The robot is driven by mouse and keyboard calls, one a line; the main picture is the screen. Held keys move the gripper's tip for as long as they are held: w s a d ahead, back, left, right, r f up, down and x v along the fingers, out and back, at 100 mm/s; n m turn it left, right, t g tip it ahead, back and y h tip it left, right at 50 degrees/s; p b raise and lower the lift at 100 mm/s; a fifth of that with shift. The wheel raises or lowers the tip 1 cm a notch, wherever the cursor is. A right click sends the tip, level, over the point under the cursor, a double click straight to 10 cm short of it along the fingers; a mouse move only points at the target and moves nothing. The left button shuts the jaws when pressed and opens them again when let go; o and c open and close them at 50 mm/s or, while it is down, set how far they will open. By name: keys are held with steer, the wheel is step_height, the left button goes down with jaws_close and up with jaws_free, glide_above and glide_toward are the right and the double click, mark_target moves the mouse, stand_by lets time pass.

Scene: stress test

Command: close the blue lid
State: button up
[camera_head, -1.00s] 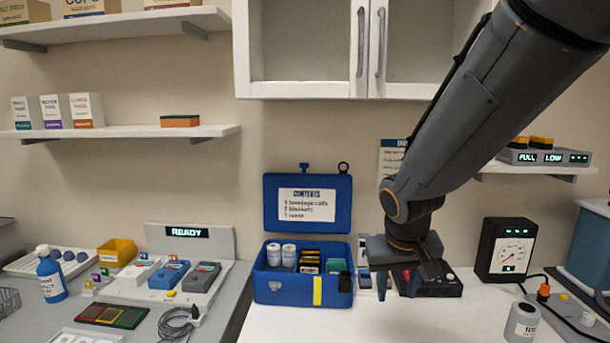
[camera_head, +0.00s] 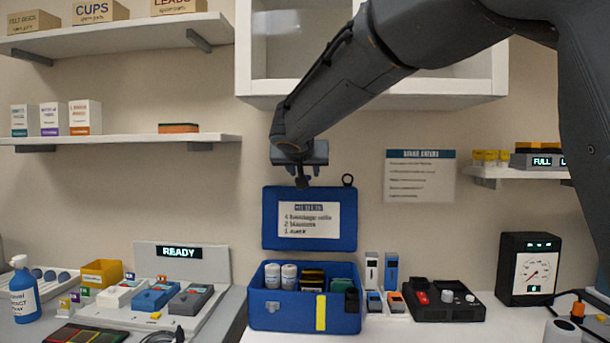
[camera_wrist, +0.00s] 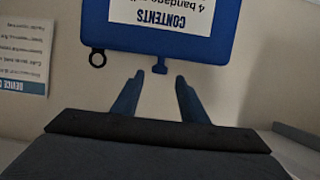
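The blue lid (camera_head: 270,232) stands open and upright behind the blue box (camera_head: 268,318), with a white contents card on its inner face. My gripper (camera_head: 302,180) is just above the lid's top edge in the head view and hides the small tab there. In the wrist view the lid (camera_wrist: 225,48) appears upside down with its tab (camera_wrist: 160,66). The tab lies between and just beyond the two fingers of my gripper (camera_wrist: 158,86), which are apart and empty. I see no clear contact with the lid.
The box holds white rolls (camera_head: 289,274) and several dark packets. A black control box (camera_head: 445,305) and a gauge (camera_head: 527,270) stand to the right. A ring (camera_head: 348,180) sticks up beside the lid's top right.

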mark_target(305, 195)
steer(key=shift+p+x, duration=0.4)
steer(key=shift+x, duration=1.55)
steer(key=shift+c, duration=0.2)
jaws_close()
